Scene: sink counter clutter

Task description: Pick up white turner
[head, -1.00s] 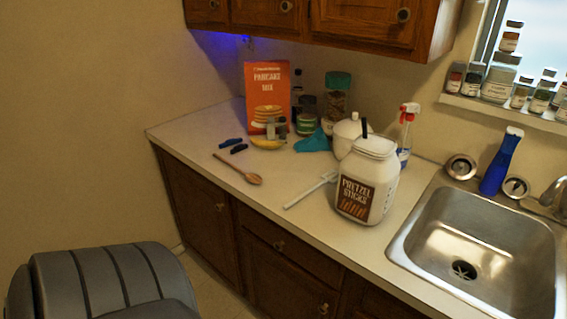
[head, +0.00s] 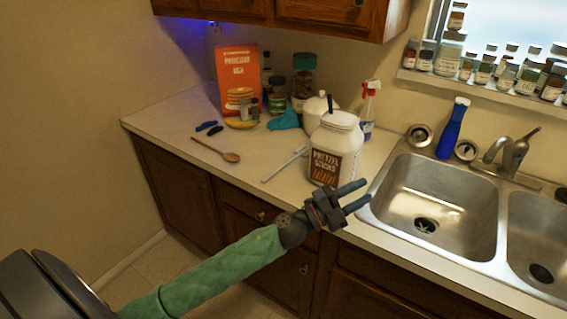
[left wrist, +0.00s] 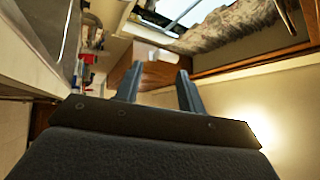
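The white turner (head: 286,163) lies flat on the counter, left of the white pretzel sticks jar (head: 335,150), with its far end close to the jar. My left gripper (head: 358,195) is in front of the counter's front edge, to the right of the turner and near the jar's base in the picture. Its two fingers are apart with nothing between them. In the left wrist view the left gripper (left wrist: 158,88) also shows its fingers apart and empty, and I cannot make out the turner there. My right gripper is not in view.
A wooden spoon (head: 216,150) lies left of the turner. An orange pancake mix box (head: 238,75), a teal cloth (head: 285,119) and several jars stand behind. A double sink (head: 430,205) is at the right. The counter's front left part is bare.

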